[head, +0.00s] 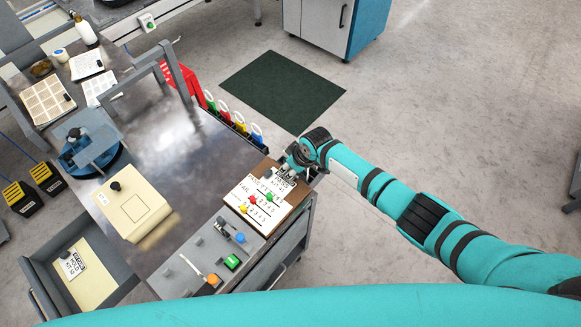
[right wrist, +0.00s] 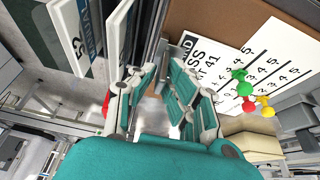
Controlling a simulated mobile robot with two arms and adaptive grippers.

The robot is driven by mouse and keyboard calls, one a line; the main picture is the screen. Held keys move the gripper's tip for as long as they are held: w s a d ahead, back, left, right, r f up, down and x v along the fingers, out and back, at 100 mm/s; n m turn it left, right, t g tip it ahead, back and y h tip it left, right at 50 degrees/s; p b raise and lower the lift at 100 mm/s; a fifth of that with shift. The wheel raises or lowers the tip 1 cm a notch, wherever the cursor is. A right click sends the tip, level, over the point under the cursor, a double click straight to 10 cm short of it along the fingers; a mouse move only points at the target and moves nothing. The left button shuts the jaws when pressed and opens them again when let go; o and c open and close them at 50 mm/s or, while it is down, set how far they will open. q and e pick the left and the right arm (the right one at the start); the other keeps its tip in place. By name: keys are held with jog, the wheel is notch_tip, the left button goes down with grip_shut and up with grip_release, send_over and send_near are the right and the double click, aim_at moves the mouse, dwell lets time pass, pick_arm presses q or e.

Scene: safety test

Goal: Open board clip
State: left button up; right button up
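The brown board (head: 264,168) lies at the right end of the bench, with white sheets (head: 243,190) marked PASS and FAIL on it. Red, green and yellow pins sit on the sheets. In the right wrist view the board (right wrist: 212,22) and sheets (right wrist: 262,50) are at upper right. My right gripper (head: 293,160) is at the board's far right edge. In the right wrist view my right gripper (right wrist: 160,88) has its teal-padded fingers apart, with nothing clearly held between them. The board's clip cannot be made out clearly; the gripper covers that edge. My left gripper is not in view.
A grey panel (head: 205,255) with a green button (head: 232,261) is nearer. A cream box (head: 133,205) stands on the metal bench top (head: 190,150). Floor beyond is open, with a dark mat (head: 282,92).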

grip_shut()
jog(key=shift+w+d+f+b, duration=0.1)
jog(key=shift+d+f+b, duration=0.1)
jog(key=shift+b, duration=0.3)
jog(key=y+b, duration=0.1)
jog(key=g+b, duration=0.1)
jog(key=b, duration=0.1)
jog(key=g+y+b, duration=0.1)
jog(key=b, duration=0.1)
jog(key=shift+w+d+f+m+y, duration=0.15)
jog(key=shift+w+d+m+y, duration=0.15)
jog(key=shift+w+m, duration=0.1)
jog(key=shift+r+g+b, duration=0.25)
jog(key=shift+g+b, duration=0.15)
jog(key=shift+r, duration=0.1)
